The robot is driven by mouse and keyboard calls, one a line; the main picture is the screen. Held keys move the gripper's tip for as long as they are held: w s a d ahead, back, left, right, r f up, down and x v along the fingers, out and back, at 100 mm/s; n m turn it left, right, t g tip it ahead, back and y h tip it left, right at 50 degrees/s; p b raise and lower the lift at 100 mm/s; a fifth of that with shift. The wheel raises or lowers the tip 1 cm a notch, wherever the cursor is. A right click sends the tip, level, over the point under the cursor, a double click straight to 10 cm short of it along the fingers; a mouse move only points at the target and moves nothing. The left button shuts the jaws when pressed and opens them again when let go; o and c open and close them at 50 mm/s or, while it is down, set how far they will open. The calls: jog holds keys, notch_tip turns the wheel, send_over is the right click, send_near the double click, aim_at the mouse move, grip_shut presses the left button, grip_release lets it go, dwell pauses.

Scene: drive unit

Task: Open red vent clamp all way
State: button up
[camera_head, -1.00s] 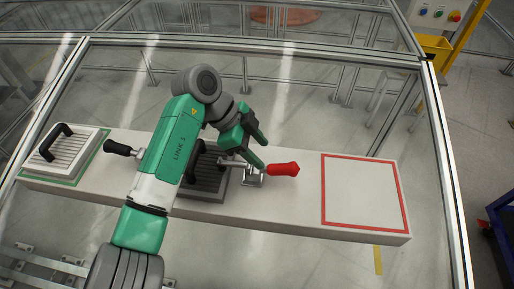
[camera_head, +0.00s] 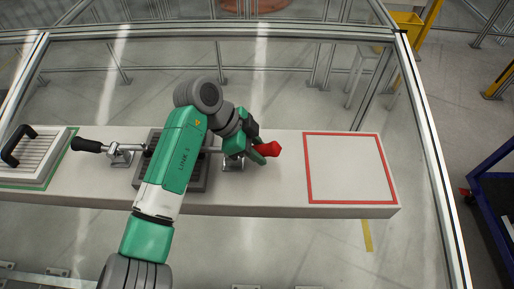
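The red vent clamp handle (camera_head: 267,149) lies low and points right, on the right side of the dark ribbed vent unit (camera_head: 143,177). Its metal clamp base (camera_head: 233,163) stands on the white bench. My gripper (camera_head: 259,145) is at the left part of the red handle, with a green finger overlapping it in the picture. Whether the fingers touch or grip the handle is not clear. My arm covers much of the vent unit. A second clamp with a black handle (camera_head: 88,145) lies to the left, pointing left.
The white bench (camera_head: 270,195) carries an empty red-outlined square (camera_head: 348,168) at right. A ribbed panel with a black handle (camera_head: 27,160) sits in a green outline at far left. Metal frame rails (camera_head: 430,125) surround the bench.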

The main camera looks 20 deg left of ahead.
jog(key=shift+p+v, duration=0.65)
jog(key=shift+v, duration=0.4)
jog(key=shift+p+v, duration=0.35)
jog(key=shift+v, duration=0.6)
jog(key=shift+s+a+r, duration=0.1)
jog(key=shift+s+a, duration=0.15)
jog(key=shift+a, duration=0.5)
jog(key=shift+s+a, duration=0.25)
jog(key=shift+a, duration=0.25)
jog(key=shift+s+a, duration=0.2)
jog(key=shift+a, duration=0.35)
jog(key=o, duration=0.7)
jog(key=shift+d, duration=0.1)
jog(key=shift+r, duration=0.15)
notch_tip(320, 180, up, 9)
jog(key=p, duration=0.6)
